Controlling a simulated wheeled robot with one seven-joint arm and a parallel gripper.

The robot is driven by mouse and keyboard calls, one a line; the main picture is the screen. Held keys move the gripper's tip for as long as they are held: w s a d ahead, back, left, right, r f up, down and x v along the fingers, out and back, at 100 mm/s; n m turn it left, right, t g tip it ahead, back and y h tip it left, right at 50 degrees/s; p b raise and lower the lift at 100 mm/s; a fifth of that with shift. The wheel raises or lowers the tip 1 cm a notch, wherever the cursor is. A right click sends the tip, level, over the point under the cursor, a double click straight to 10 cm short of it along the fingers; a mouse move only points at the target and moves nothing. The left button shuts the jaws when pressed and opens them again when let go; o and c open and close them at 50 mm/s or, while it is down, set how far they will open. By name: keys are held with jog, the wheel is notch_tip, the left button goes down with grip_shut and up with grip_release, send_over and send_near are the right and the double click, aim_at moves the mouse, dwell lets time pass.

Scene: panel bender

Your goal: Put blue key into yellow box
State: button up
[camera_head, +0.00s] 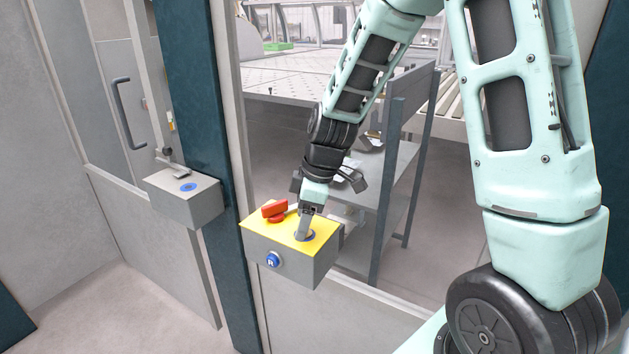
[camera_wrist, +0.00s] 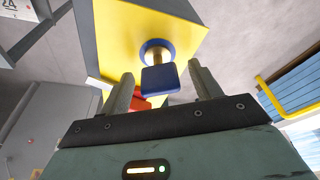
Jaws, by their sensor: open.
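The grey box with the yellow top (camera_head: 262,224) is mounted by the dark post. The blue key (camera_wrist: 160,79) stands in the blue-ringed keyhole (camera_wrist: 153,47) of the yellow top in the wrist view, its shaft entering the ring. How deep it sits I cannot tell. My gripper (camera_wrist: 160,72) is open, with one finger on each side of the key's head and visible gaps between. In the head view my gripper (camera_head: 302,236) points down at the keyhole and hides the key.
A red switch (camera_head: 275,210) sits on the yellow top beside my gripper, and a blue button (camera_head: 272,259) is on the box front. A second grey box (camera_head: 187,204) with a blue ring stands left of the dark post (camera_head: 195,110). A grey shelf frame (camera_head: 392,170) is behind.

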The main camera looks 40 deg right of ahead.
jog(key=b+v, duration=0.2)
jog(key=v, duration=1.4)
jog(key=shift+a, duration=0.1)
jog(key=s+a+f+m+g, duration=0.1)
jog(key=s+a+f, duration=0.25)
jog(key=a, duration=0.45)
jog(key=s+a+f+g, duration=0.1)
jog(key=s+a+f, duration=0.2)
jog(key=s+a, duration=0.35)
jog(key=s+a+f+m+h, duration=0.1)
jog(key=s+a+f, duration=0.4)
jog(key=s, duration=0.5)
jog(key=a+h, duration=0.1)
jog(key=a, duration=0.1)
jog(key=shift+a+m, duration=0.3)
jog(key=shift+f, duration=0.1)
